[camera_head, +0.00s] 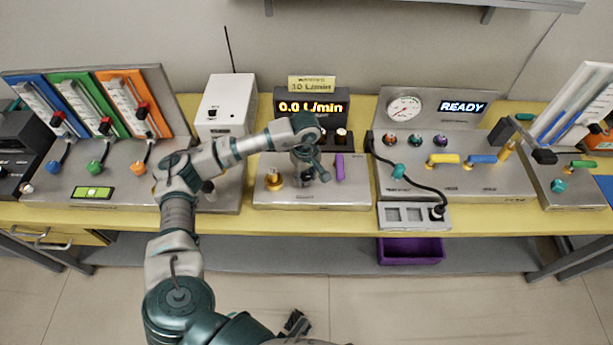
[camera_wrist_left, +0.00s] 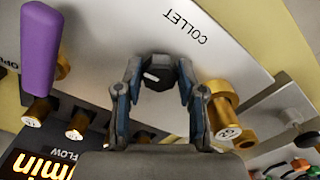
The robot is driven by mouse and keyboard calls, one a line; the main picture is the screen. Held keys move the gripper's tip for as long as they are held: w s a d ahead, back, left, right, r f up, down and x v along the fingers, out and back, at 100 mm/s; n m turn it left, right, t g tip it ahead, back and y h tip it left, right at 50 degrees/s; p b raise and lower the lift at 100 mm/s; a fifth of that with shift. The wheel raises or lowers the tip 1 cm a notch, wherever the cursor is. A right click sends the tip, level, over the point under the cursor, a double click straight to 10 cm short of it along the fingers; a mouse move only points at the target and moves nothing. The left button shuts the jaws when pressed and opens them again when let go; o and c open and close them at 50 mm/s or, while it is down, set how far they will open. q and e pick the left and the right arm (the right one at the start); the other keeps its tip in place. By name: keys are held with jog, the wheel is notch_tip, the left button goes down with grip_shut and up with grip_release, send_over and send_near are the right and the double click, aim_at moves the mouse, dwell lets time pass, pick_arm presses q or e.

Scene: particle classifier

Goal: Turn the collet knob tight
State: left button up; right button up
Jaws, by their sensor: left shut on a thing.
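The collet knob (camera_wrist_left: 158,75) is a dark, faceted knob on the grey panel, beside the printed word COLLET in the left wrist view. My left gripper (camera_wrist_left: 157,82) is shut on it, with one finger on each side. In the head view my left gripper (camera_head: 311,174) points down onto the middle panel (camera_head: 285,198), and its fingers and wrist hide the knob. The display (camera_head: 311,106) behind it reads 0.0 L/min, under a yellow sign marked 10 L/min.
A brass fitting (camera_head: 273,180) stands left of the gripper, and a purple lever (camera_head: 339,167) stands close on its right. A white box (camera_head: 227,101) is behind my forearm. A gauge panel reading READY (camera_head: 464,107) stands further right. A purple bin (camera_head: 411,250) sits below the bench.

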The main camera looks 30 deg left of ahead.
aim_at(305, 176)
pick_arm(q)
jog(key=shift+w+a+r, duration=0.15)
jog(key=shift+w+r, duration=0.05)
dwell(0.3)
jog(key=o, duration=1.1)
jog(key=shift+o, duration=0.2)
jog(key=shift+f, duration=0.15)
notch_tip(305, 176, up, 12)
jog(key=shift+a+f, duration=0.1)
jog(key=shift+f, duration=0.05)
